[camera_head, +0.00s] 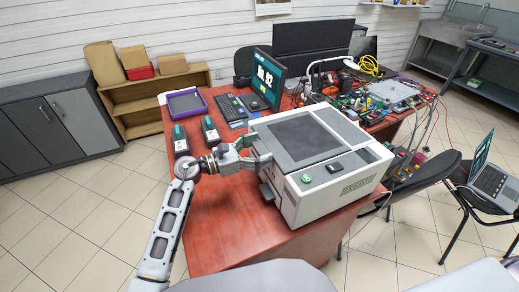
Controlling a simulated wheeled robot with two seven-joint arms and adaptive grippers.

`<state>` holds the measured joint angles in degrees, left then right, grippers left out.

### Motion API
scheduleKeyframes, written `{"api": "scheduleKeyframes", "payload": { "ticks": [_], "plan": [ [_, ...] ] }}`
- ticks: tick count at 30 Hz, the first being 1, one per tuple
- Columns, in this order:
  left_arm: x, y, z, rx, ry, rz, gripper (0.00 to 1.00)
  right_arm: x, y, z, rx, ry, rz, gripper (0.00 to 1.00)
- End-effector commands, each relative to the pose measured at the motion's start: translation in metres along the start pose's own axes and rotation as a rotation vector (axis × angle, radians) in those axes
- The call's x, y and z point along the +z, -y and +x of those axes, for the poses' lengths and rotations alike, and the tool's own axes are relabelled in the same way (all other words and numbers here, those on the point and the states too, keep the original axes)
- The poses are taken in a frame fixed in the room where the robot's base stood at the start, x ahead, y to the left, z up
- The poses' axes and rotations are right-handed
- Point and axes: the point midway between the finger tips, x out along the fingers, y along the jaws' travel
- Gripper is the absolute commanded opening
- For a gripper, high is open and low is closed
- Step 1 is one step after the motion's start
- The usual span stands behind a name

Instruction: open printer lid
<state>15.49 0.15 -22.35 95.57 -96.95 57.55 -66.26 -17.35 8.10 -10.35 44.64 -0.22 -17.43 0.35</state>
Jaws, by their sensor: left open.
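The printer (334,187) is a light grey box on the reddish table. Its lid (302,137), with a dark grey panel on top, looks down and closed. A green button (306,178) and a dark button sit on its front top edge. My left gripper (262,154) is open at the printer's left side, close to the lid's left edge. I cannot tell whether its fingers touch the lid. My right gripper is not in view.
Two dark cartridge-like boxes (180,140) stand on the table (225,215) left of the printer. A purple tray (186,104), a keyboard (229,107) and a monitor (268,79) are behind. Electronics and cables (375,98) crowd the right. The table's front left is clear.

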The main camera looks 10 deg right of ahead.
Motion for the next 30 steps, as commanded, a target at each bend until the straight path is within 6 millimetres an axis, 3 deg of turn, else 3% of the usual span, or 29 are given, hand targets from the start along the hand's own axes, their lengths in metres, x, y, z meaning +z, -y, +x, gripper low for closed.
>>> {"api": "scheduleKeyframes", "payload": {
  "ticks": [9, 24, 30],
  "plan": [
    [0.0002, 0.0001, 0.0010, 0.000, 0.000, 0.000, 0.84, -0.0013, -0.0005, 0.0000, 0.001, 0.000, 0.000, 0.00],
    [0.0009, 0.0004, 0.0017, -0.001, 0.002, 0.000, 0.20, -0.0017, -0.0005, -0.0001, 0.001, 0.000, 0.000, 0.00],
    [0.0019, 0.0006, 0.0023, -0.001, 0.001, 0.000, 0.19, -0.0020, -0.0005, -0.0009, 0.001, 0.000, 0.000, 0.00]
  ]
}}
